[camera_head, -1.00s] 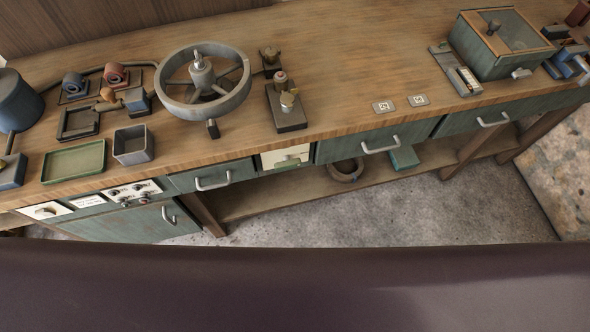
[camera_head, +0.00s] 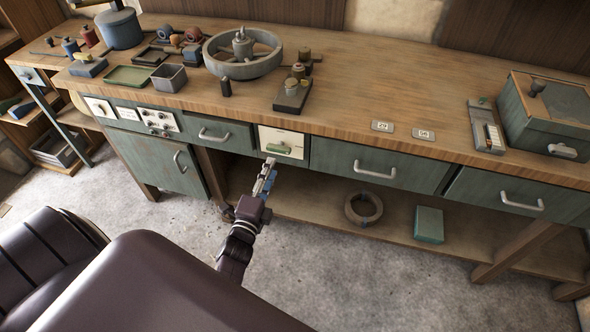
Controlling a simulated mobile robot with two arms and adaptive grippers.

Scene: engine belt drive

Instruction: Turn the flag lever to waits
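A cream panel (camera_head: 292,138) is set in the bench front between two green drawers. A green lever-like piece (camera_head: 284,150) lies roughly level across its lower part. I take this to be the flag lever; any lettering is too small to read. My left gripper (camera_head: 268,169) is just in front of and below the panel's left part, pointing up toward it. It looks close to the green piece, but I cannot tell whether they touch. Its fingers are seen edge-on, so their opening is unclear. My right gripper is not in view.
Drawer handles (camera_head: 375,170) stick out along the bench front. A white switch panel (camera_head: 159,122) is to the left. A large grey wheel (camera_head: 243,70) and a small post block (camera_head: 292,95) stand on the top above. A ring (camera_head: 363,208) and green box (camera_head: 429,224) lie on the lower shelf.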

